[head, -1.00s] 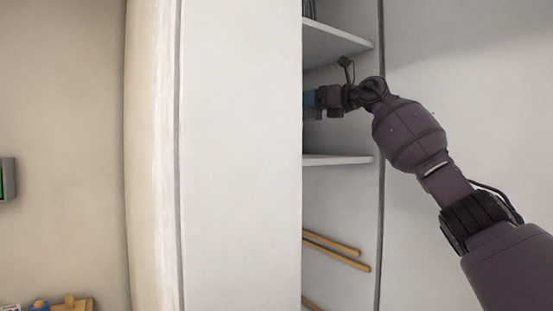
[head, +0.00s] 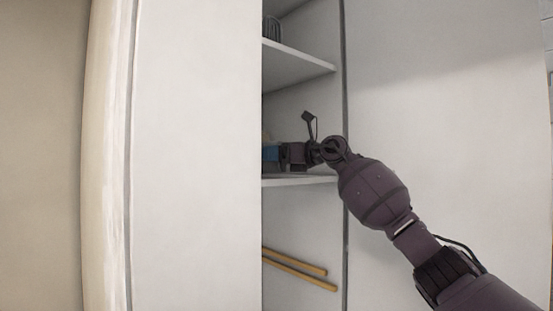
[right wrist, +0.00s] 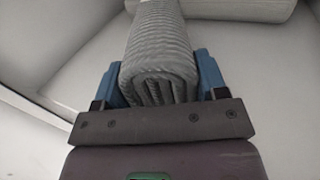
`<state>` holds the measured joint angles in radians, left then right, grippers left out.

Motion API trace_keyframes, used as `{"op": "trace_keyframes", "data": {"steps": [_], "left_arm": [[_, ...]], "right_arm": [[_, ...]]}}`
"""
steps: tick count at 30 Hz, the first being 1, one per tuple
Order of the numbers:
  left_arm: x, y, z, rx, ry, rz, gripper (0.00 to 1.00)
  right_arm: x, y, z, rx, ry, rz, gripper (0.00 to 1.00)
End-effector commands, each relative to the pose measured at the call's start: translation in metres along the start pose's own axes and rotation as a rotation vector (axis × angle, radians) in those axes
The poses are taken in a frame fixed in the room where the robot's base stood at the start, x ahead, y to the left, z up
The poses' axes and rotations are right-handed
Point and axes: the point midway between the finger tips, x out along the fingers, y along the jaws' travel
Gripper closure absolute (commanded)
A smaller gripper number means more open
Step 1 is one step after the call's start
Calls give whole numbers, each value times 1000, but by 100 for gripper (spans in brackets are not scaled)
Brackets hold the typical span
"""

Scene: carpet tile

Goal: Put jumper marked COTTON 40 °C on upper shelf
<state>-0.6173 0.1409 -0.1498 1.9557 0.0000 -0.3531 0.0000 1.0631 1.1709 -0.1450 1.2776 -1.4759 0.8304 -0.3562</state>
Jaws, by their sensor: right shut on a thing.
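My right gripper (head: 270,154) reaches into the open cupboard, between an upper shelf board (head: 298,64) and a lower shelf board (head: 305,181), close above the lower one. Much of it is hidden behind the white cupboard front. In the right wrist view its blue fingers (right wrist: 160,80) are shut on a folded grey ribbed knit, the jumper (right wrist: 158,45). No marking on it can be read, and I cannot tell whether it touches the board. My left gripper is not in view.
A pale rolled or folded thing (right wrist: 240,8) lies beyond the jumper in the right wrist view. A dark ribbed object (head: 271,28) stands on the upper board. Wooden rods (head: 300,268) are below the lower board. White panels (head: 195,150) flank the opening.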

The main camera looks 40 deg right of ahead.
Motion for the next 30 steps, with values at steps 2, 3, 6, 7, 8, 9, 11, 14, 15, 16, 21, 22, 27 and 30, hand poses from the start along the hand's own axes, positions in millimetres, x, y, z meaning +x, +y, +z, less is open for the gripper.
{"op": "trace_keyframes", "data": {"steps": [2,3,6,7,8,9,11,14,15,16,21,22,27,30], "left_arm": [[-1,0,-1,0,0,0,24],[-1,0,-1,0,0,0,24],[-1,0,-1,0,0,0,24],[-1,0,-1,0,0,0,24],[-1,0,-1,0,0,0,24],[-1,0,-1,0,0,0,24],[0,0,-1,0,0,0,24],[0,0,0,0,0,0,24],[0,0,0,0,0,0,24],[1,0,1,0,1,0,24],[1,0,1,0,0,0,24],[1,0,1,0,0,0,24],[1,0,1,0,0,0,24],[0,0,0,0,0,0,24]], "right_arm": [[-1,0,-5,0,-3,0,68],[-1,0,-7,0,-4,0,68],[-1,0,-9,-1,-5,0,68],[-1,0,-9,-1,-5,0,68],[-1,0,-9,-1,-5,0,68],[-1,0,-9,-1,-5,0,68],[-1,0,-9,-1,-5,0,68],[-1,0,-10,-1,-5,0,68],[-1,0,-11,-1,-5,0,68],[-1,0,-12,-1,-5,0,68],[0,0,-13,0,-2,0,16],[0,0,-13,0,-2,0,11],[0,0,-13,0,-2,0,9],[0,0,-13,0,-2,0,9]]}}
